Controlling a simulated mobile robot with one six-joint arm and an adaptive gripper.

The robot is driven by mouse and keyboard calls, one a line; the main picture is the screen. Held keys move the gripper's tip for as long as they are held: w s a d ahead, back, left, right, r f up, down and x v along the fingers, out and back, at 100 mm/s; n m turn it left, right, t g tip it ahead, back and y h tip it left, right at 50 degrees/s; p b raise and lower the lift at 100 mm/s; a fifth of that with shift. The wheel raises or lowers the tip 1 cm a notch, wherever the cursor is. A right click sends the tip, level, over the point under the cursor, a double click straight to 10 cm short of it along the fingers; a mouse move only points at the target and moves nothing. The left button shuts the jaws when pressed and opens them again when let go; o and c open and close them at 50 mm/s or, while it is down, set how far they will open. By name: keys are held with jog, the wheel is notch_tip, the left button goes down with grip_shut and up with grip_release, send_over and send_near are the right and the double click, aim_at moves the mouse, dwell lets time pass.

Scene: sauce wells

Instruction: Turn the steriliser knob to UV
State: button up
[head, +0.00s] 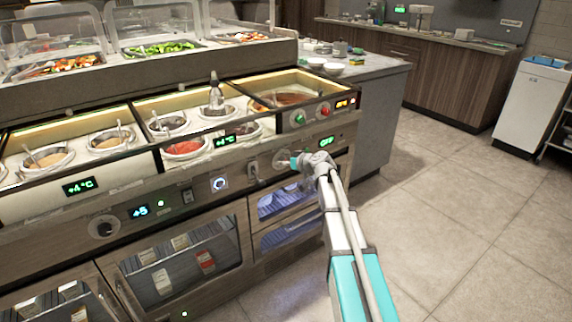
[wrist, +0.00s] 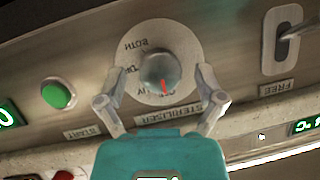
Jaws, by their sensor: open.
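The steriliser knob (wrist: 160,72) is a grey round knob on a pale dial in the wrist view. The dial and panel labels appear upside down. Its red pointer points down in the picture, near the OFF and UV marks; I cannot tell exactly which. The dial (wrist: 183,52) also carries BOTH and another partly hidden mark. My gripper (wrist: 166,74) is open, its two fingers on either side of the knob and apart from it. In the head view my gripper (head: 303,160) is at the counter's front panel and hides most of the knob. A green display (head: 327,141) reads OFF.
A green START button (wrist: 58,94) is left of the dial in the wrist view, and a lever switch (wrist: 284,42) is to the right. In the head view, sauce wells (head: 186,147) lie above the panel and glass doors (head: 180,262) below. Open floor (head: 450,220) lies at right.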

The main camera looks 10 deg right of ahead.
jog(key=c, duration=1.1)
jog(key=shift+c, duration=0.2)
jog(key=shift+m, duration=0.3)
jog(key=m+y+b, duration=0.2)
jog(key=shift+w+d+f+m+y, duration=0.1)
jog(key=shift+f+m+y, duration=0.1)
jog(key=shift+m+y, duration=0.15)
jog(key=m+y+b, duration=0.1)
jog(key=m+b, duration=0.1)
jog(key=m, duration=0.1)
jog(key=shift+m+y, duration=0.35)
jog(key=shift+b, duration=0.3)
